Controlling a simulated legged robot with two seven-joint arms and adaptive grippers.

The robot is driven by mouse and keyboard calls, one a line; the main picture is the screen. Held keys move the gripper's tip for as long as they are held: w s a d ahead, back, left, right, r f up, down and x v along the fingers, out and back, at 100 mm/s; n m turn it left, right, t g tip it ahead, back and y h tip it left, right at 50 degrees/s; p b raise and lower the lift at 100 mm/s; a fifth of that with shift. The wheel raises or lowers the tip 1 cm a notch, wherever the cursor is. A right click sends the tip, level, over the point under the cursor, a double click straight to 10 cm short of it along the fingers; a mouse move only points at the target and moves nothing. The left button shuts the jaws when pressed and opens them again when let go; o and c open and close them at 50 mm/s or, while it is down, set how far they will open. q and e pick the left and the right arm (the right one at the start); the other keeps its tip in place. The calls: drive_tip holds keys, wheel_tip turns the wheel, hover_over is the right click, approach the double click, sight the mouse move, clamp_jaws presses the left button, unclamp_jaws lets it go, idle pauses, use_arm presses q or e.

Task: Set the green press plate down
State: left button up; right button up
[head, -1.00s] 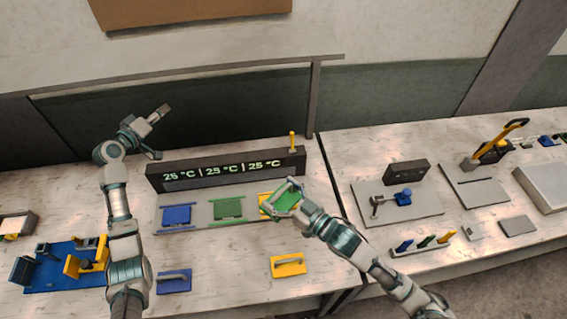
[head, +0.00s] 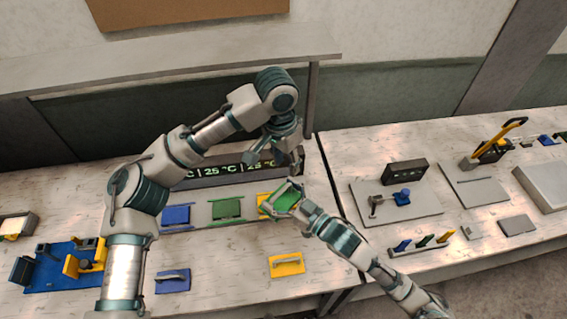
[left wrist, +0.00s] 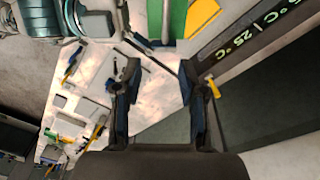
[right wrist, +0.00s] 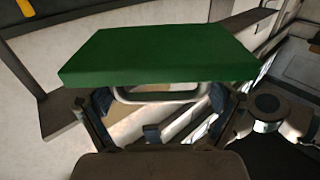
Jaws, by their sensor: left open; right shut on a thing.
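The green press plate (head: 287,201) is held by its handle in my right gripper (head: 293,199), over the right end of the heater strip in the head view. In the right wrist view the plate (right wrist: 160,52) spans the upper middle, its light handle (right wrist: 160,95) between the shut fingers. My left gripper (head: 272,162) is open and empty, above and slightly left of the plate, in front of the temperature display. In the left wrist view its fingers (left wrist: 158,85) are apart, and part of the green plate (left wrist: 179,18) shows at the top.
The strip has blue (head: 176,215), green (head: 227,209) and yellow (head: 264,206) pads, the yellow partly hidden. A blue handled plate (head: 173,281) and a yellow handled plate (head: 287,265) lie in front. The display (head: 205,172) stands behind. Bare table lies between the handled plates.

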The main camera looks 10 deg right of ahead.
sight(282, 190)
drive_tip(key=shift+a, duration=0.1)
use_arm(q)
drive_tip(key=shift+y, duration=0.6)
drive_tip(key=f, duration=0.8)
drive_tip(key=a+f, duration=0.1)
drive_tip(key=f, duration=0.3)
drive_tip(key=shift+s+f, duration=0.15)
drive_tip(key=shift+s, duration=0.1)
drive_tip(key=shift+a, duration=0.1)
drive_tip(key=shift+c, duration=0.2)
drive_tip(key=shift+a, duration=0.1)
clamp_jaws()
use_arm(e)
drive_tip(key=shift+a, duration=0.1)
drive_tip(key=o, duration=1.4)
